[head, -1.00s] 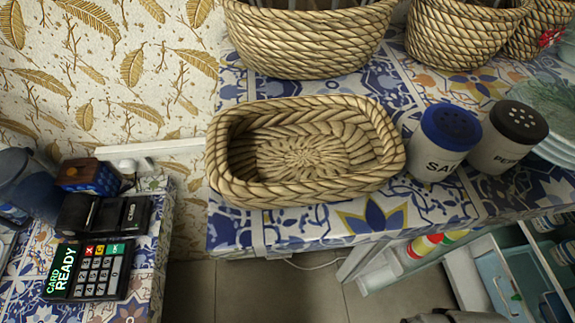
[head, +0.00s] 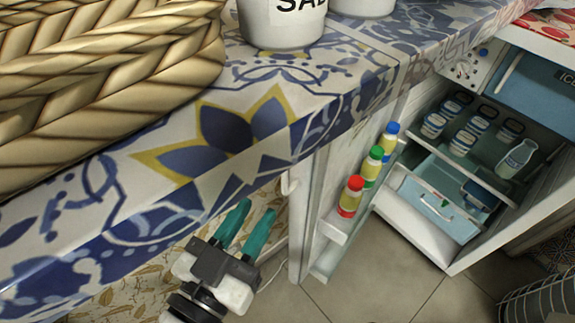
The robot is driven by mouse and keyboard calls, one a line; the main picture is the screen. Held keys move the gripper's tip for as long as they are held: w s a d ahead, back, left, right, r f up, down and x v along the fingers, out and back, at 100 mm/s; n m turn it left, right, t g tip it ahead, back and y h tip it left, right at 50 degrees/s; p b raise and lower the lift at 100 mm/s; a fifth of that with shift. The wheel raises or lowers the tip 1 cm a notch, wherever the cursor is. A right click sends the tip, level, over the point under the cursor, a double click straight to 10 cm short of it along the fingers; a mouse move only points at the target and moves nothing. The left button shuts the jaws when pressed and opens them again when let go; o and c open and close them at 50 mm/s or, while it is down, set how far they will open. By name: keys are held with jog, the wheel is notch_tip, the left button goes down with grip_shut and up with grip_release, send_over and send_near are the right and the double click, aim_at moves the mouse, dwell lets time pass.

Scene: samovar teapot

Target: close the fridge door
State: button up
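The fridge (head: 447,228) stands open at the right under the counter, with jars, a bottle and a blue drawer inside. Its door (head: 308,225) is swung wide open and seen nearly edge-on left of the fridge body. The door's inner shelf holds bottles with red, green and blue caps. A pale hook-like handle (head: 289,184) shows on the door's outer side. My gripper (head: 246,222), with two teal fingers, is below the counter edge, left of the door. Its fingers are apart with nothing seen between them.
The blue-and-white tiled counter (head: 330,100) overhangs above my gripper and the door. A wire basket (head: 540,298) is on the floor at lower right. Tiled floor before the fridge is clear.

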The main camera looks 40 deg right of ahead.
jog(key=b, duration=0.2)
send_over(285, 190)
jog(key=shift+w+d, duration=0.2)
grip_shut()
dwell(0.3)
